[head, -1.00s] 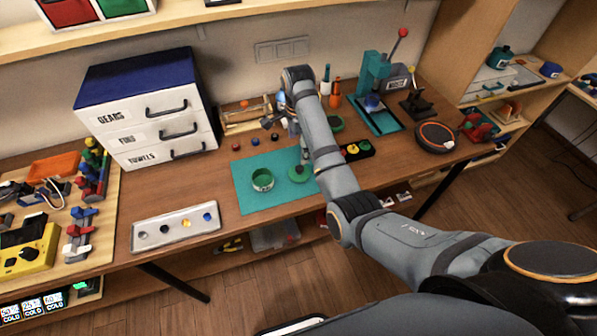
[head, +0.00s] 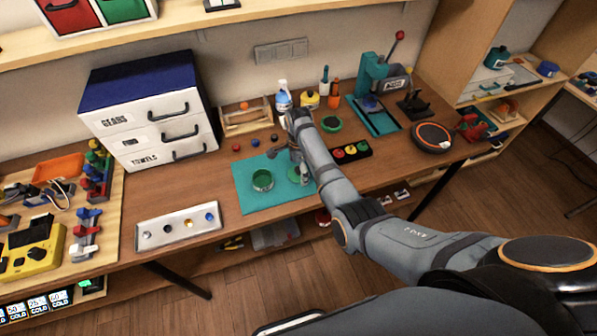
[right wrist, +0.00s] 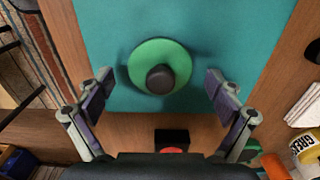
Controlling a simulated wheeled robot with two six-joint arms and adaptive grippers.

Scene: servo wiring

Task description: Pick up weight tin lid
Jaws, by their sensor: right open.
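The weight tin lid (right wrist: 145,55), a round green disc with a dark knob, lies flat on the teal mat (right wrist: 230,30) in the right wrist view. In the right wrist view my right gripper (right wrist: 158,80) is open and empty. Its fingers are spread on either side of the lid, apart from it, with the knob between them. My left gripper is out of view.
A light tray (head: 178,228) lies front left of the mat. A white drawer cabinet (head: 150,120) stands behind left. A black button box (head: 351,152) sits right of my right forearm. Bottles (head: 283,98) stand at the back. The mat's front part is clear.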

